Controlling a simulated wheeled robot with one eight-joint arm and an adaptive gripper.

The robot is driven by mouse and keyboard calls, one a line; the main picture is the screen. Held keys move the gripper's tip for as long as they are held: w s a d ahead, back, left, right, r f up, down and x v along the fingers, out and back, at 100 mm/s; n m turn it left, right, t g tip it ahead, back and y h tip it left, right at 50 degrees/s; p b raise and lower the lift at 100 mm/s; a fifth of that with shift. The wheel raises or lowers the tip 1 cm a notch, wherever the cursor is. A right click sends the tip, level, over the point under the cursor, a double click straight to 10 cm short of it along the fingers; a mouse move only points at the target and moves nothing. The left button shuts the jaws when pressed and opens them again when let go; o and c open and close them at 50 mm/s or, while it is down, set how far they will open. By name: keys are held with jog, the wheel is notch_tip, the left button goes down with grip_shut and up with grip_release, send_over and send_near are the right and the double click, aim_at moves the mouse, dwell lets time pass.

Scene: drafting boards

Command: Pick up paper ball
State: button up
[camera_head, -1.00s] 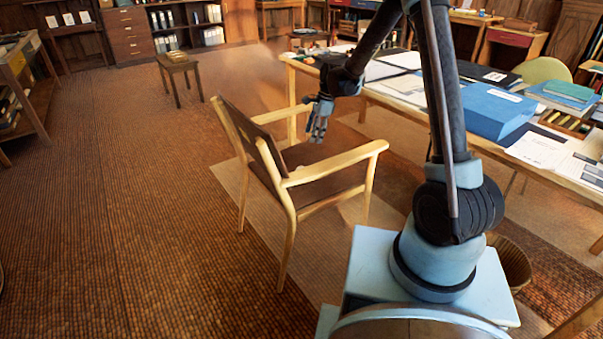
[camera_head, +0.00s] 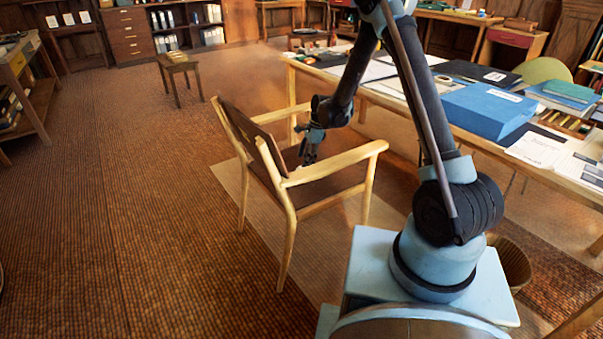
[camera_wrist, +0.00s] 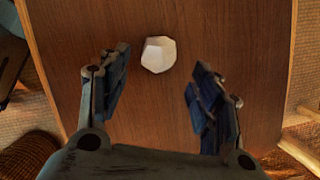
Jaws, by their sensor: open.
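A white, faceted paper ball (camera_wrist: 159,54) lies on the brown chair seat in the wrist view. It sits between the lines of my two fingers, a little beyond their tips, and nothing touches it. My gripper (camera_wrist: 154,82) is open and empty above the seat. In the head view my gripper (camera_head: 308,152) is low over the wooden armchair (camera_head: 330,188), between its backrest and right armrest.
The armchair's backrest (camera_head: 240,130) and near armrest (camera_head: 335,163) flank my gripper. The desk (camera_head: 545,175) with a blue box (camera_head: 488,108) and papers stands to the right. A small stool (camera_head: 180,80) stands at the back left. The left floor is clear.

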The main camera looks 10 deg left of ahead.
jog(key=shift+x, duration=2.6)
jog(key=shift+s, duration=0.15)
jog(key=shift+c, duration=0.3)
jog(key=c, duration=0.7)
